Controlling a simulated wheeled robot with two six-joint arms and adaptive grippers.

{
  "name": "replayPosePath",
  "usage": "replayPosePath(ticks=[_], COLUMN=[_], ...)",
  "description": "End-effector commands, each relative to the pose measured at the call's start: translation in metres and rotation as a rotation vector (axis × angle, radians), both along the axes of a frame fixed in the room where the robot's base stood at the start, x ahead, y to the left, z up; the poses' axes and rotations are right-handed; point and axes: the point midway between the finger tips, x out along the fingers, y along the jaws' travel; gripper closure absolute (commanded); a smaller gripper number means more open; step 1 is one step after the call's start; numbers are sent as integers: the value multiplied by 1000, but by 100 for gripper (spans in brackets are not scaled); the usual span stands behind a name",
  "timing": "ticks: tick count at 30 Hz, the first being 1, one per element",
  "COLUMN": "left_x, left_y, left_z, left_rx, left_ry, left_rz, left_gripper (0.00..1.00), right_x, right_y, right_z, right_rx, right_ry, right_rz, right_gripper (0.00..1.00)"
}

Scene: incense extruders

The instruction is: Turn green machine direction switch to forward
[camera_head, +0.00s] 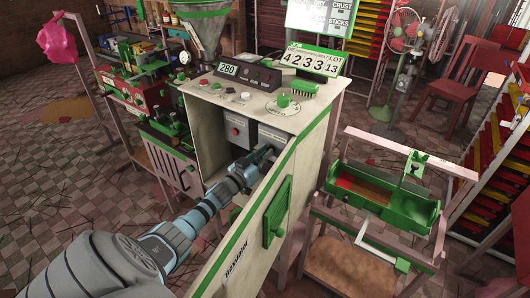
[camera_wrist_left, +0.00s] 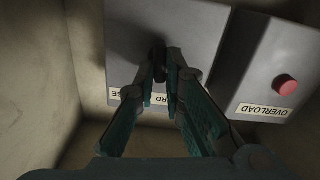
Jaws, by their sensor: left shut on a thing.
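The green-trimmed cream machine (camera_head: 205,150) stands in the middle of the head view, with its front cabinet open. Inside is a grey switch box (camera_head: 274,137), which also shows in the left wrist view (camera_wrist_left: 203,25). A small dark switch knob (camera_wrist_left: 159,52) sits on its face. My left gripper (camera_head: 270,156) reaches into the cabinet; in the wrist view its fingers (camera_wrist_left: 167,62) are closed together on the knob. The fingers hide most of the knob and parts of the white labels (camera_wrist_left: 158,99) below, so its direction setting cannot be read. My right gripper is not in view.
An overload box (camera_head: 238,131) with a red button (camera_wrist_left: 285,85) is beside the switch box. The cabinet's side walls (camera_wrist_left: 35,90) close in around my left gripper. The slanted green-edged panel (camera_head: 268,190) is close to my left forearm. A green tray stand (camera_head: 385,200) stands at right.

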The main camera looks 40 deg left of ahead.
Motion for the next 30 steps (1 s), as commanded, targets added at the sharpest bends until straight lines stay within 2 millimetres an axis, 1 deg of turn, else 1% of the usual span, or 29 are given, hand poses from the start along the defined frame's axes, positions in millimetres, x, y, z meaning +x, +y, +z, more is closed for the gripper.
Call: replayPosePath(ticks=[9, 15, 21, 30], left_x=[-1, -1, -1, -1], left_y=[2, 3, 3, 4], left_z=[-1, -2, -2, -3], left_rx=[-292, -450, -565, -640], left_ry=[-29, -48, -61, -69], left_rz=[2, 2, 2, 1], left_gripper=[100, 100, 100, 100], right_x=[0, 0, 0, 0], right_y=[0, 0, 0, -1], right_z=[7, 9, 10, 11], right_rx=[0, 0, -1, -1], right_ry=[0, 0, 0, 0], right_rz=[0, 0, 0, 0], right_gripper=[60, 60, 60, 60])
